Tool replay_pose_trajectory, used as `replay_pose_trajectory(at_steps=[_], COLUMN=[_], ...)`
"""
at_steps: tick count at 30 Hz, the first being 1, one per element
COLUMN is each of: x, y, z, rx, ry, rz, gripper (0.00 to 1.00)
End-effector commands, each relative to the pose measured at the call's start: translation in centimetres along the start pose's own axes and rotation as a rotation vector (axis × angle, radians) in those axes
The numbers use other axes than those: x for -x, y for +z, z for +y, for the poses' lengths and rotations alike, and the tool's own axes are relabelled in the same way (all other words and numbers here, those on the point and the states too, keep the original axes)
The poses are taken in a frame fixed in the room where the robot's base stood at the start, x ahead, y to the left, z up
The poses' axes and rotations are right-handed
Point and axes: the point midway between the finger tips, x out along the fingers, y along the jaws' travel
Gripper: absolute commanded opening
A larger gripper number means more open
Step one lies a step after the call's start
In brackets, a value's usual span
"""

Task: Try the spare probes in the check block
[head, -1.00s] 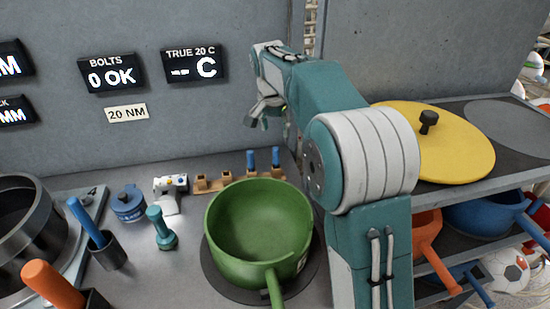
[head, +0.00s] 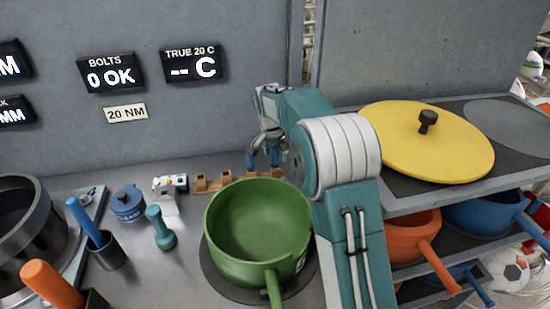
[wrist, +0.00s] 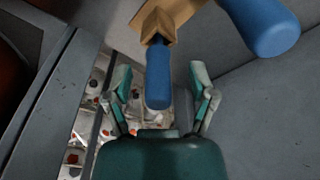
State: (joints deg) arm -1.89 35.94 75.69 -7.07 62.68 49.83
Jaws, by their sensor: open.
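Two blue-handled probes stand in a wooden rack (head: 213,184) along the back of the worktop, partly behind my gripper. In the wrist view one blue probe (wrist: 158,78) lies in line between my open fingers, its near end showing between them. I see no grip on it. The other blue probe (wrist: 262,24) is to the upper right, outside the fingers. My gripper (head: 265,148) is at the rack's right end in the head view; its fingers also show in the wrist view (wrist: 160,88). I cannot tell which thing is the check block. The TRUE 20 C display (head: 193,64) reads "-- C".
A green pot (head: 258,225) stands just in front of the rack. A white device (head: 168,188), a blue pot (head: 128,204) and a teal dumbbell-shaped object (head: 160,228) stand left of it. A yellow lid (head: 440,150) lies on the right shelf. The grey wall is close behind.

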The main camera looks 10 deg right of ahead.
Motion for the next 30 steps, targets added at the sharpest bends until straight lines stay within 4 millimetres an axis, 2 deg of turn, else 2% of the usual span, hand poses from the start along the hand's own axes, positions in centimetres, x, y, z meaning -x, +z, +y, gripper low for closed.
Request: replay_pose_trajectory(at_steps=[3,9,10,11,12,15,26,30], x=[-0.8,-0.9,-0.9,-0.9,-0.9,-0.9,-0.8,0.7], y=[0.0,0.0,0.0,0.0,0.0,0.0,0.0,-0.3], z=[0.0,0.0,0.0,0.0,0.0,0.0,0.0,0.0], rx=[0.0,0.0,0.0,0.0,0.0,0.0,0.0,0.0], ry=[0.0,-0.001,-0.001,-0.001,-0.001,-0.001,0.0,-0.002], rz=[0.0,0.001,0.001,0.001,0.001,0.001,0.0,0.002], gripper=[0.73,0.73,0.69,0.55,0.37,0.0,0.0,0.0])
